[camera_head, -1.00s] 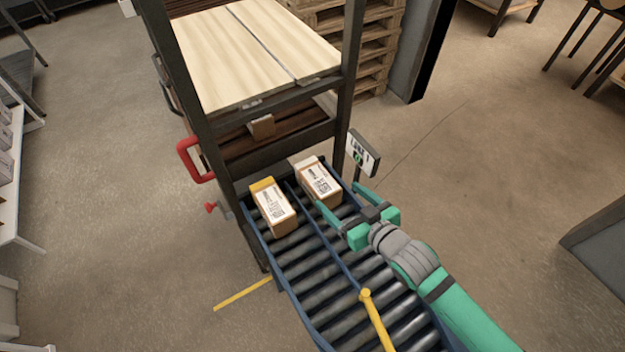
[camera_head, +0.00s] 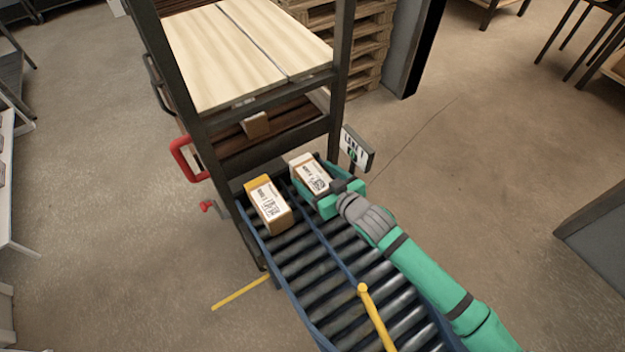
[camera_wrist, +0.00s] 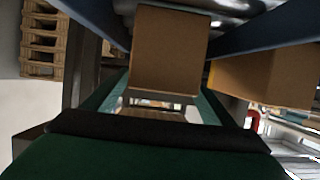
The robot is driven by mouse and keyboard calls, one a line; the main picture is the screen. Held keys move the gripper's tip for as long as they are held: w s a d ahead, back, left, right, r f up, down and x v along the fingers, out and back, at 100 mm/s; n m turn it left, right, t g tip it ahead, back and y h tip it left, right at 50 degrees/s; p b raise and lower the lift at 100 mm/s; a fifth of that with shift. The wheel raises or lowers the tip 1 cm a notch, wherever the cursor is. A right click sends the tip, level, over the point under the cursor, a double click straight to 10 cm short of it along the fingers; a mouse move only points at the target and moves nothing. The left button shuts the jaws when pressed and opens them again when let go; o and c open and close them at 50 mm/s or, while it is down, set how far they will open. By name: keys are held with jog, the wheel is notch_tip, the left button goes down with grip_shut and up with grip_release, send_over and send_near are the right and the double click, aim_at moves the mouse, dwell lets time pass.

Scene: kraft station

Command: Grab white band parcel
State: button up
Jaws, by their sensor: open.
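The white band parcel (camera_head: 311,176) is a brown box with a printed label and a white band at its far end. It lies on the right lane of the roller conveyor. My green gripper (camera_head: 328,190) is open at the parcel's near end, with a finger towards each side. In the wrist view the parcel's plain brown face (camera_wrist: 168,52) sits between and beyond the two fingers (camera_wrist: 158,105), nearer the right one. Whether a finger touches it I cannot tell.
A yellow-banded parcel (camera_head: 267,205) lies on the left lane, across a blue divider (camera_head: 330,250). A dark shelf rack (camera_head: 270,140) stands at the conveyor's far end. A lane sign (camera_head: 356,149) stands close on the right. A yellow bar (camera_head: 376,318) rises near the front.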

jog(key=shift+d, duration=0.2)
jog(key=shift+a, duration=0.15)
jog(key=c, duration=1.3)
jog(key=shift+a, duration=0.15)
jog(key=shift+c, duration=0.6)
jog(key=shift+s+r, duration=0.1)
jog(key=shift+r, duration=0.05)
